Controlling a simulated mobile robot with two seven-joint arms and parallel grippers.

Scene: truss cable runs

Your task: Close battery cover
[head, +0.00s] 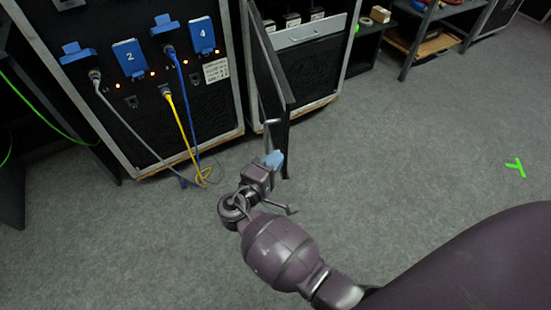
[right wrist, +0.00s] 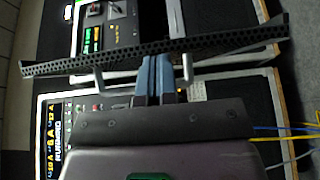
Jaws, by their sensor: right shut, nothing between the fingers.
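The battery cover (head: 268,72) is a black perforated door, standing swung out from the right-hand rack in the head view and seen nearly edge-on. In the right wrist view the cover (right wrist: 150,55) crosses the upper part as a dark mesh band with grey handle posts (right wrist: 187,67). My right gripper (head: 275,159) is at the lower end of the cover in the head view. Its blue fingers (right wrist: 153,76) are together and empty, pointing at the cover between the handle posts. I cannot tell whether they touch it. My left gripper is out of view.
The right-hand rack's open bay shows several dark units above a grey drawer front (head: 305,32). The left rack (head: 140,80) carries blue connectors, with yellow (head: 180,125), blue and grey cables hanging to the floor.

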